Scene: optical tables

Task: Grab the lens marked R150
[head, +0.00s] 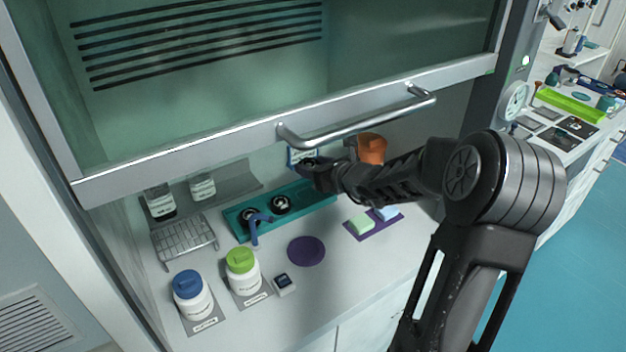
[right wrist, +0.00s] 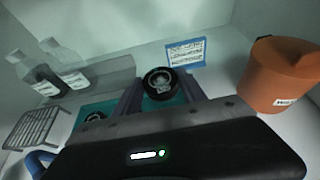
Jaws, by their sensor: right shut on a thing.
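A teal tray (head: 236,222) inside the hood holds round black-rimmed lenses. Two of them, a left lens (head: 249,216) and a middle lens (head: 281,204), show clear of my arm. My right gripper (head: 314,168) is at the tray's right end. In the right wrist view its fingers are shut on a round black-rimmed lens (right wrist: 160,82), one finger on each side. The marking on this lens is too small to read. My left gripper is not in view.
A small label card (right wrist: 186,53) stands behind the held lens. An orange container (head: 371,149) is to its right. The hood sash handle (head: 360,120) hangs above my arm.

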